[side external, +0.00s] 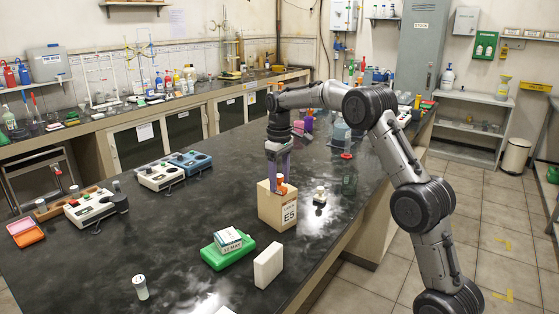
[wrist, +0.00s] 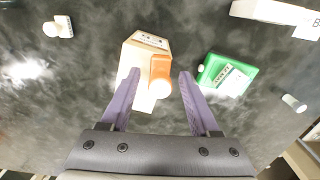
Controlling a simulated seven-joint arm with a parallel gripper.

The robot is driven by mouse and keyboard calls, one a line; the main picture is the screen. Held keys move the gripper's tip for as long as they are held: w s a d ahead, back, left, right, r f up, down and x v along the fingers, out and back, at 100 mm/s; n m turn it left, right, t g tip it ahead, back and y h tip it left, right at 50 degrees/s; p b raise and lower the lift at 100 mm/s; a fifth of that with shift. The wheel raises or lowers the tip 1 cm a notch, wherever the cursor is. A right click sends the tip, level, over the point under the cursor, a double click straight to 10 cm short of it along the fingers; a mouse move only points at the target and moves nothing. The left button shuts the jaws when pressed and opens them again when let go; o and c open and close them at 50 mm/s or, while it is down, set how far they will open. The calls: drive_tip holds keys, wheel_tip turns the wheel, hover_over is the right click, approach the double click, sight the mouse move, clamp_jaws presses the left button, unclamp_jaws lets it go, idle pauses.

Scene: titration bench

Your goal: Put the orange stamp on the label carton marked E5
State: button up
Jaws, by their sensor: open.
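The wooden-coloured label carton marked E5 (side external: 268,207) stands upright on the dark bench in the side view. It also shows below the fingers in the wrist view (wrist: 137,58). The orange stamp (side external: 282,188), with a pale round end, is on the carton's top; in the wrist view the orange stamp (wrist: 160,68) lies over the carton's right part. My gripper (side external: 277,178) is open, its purple fingers pointing down on either side of the stamp. In the wrist view, gaps show between the stamp and both fingertips of my gripper (wrist: 160,72).
A green case (side external: 228,252) with a block reading 12 MAY sits in front of the carton. A white box (side external: 268,265) stands nearby. A small pale piece (side external: 319,196) stands right of the carton, and a capped vial (side external: 140,287) at the front left. Bench devices (side external: 163,176) stand further left.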

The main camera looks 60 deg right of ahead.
sight(279, 176)
wheel_tip(279, 176, up, 10)
drive_tip(key=shift+f, duration=0.25)
drive_tip(key=shift+r, duration=0.55)
drive_tip(key=s+a+r+t, duration=0.2)
drive_tip(key=s+a, duration=0.5)
drive_tip(key=s, duration=0.1)
drive_tip(key=s+a+r+t, duration=0.1)
drive_tip(key=s+a+r, duration=0.2)
drive_tip(key=s+a, duration=0.35)
drive_tip(key=s+a+f+t, duration=0.1)
drive_tip(key=s+a+f, duration=0.1)
drive_tip(key=s+f, duration=0.3)
drive_tip(key=s+a+f+t, duration=0.1)
drive_tip(key=s+a+f, duration=0.2)
drive_tip(key=s, duration=0.9)
wheel_tip(279, 176, down, 2)
drive_tip(key=shift+a+f+t, duration=0.2)
drive_tip(key=shift+a+t, duration=0.05)
drive_tip(key=shift+t, duration=0.05)
